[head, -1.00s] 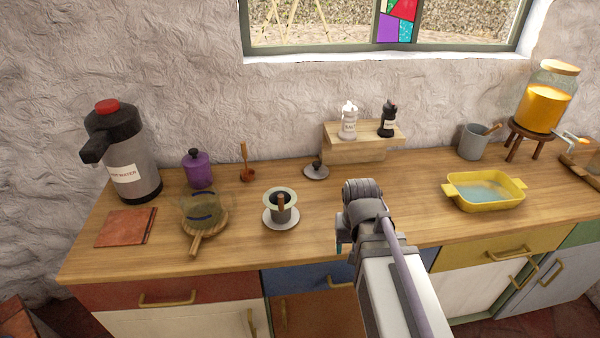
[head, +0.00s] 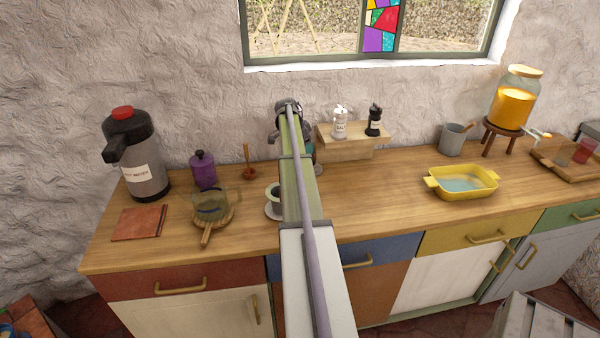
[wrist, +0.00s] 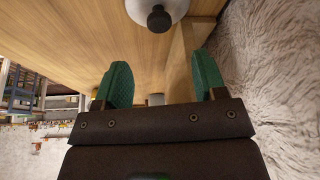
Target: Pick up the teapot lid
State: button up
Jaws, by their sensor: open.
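The teapot lid (wrist: 140,10), a pale grey disc with a black knob (wrist: 158,18), lies on the wooden counter at the top edge of the wrist view, partly cut off. The glass teapot (head: 228,197) stands on a round wooden board at the left of the counter.
A wooden riser (head: 352,149) with salt and pepper bottles stands close to the lid's right. A dripper cup (head: 272,196) is partly behind my arm. A purple canister (head: 203,170) and a flask (head: 142,160) stand left.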

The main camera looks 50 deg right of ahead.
jog(key=b+x, duration=0.2)
jog(key=x, duration=0.2)
jog(key=shift+w+a, duration=0.15)
jog(key=b+x, duration=0.5)
jog(key=shift+a+f, duration=0.15)
jog(key=shift+r, duration=0.25)
jog(key=c, duration=1)
jog(key=shift+c, duration=0.2)
jog(key=shift+r+p, duration=0.1)
jog(key=shift+p, duration=0.25)
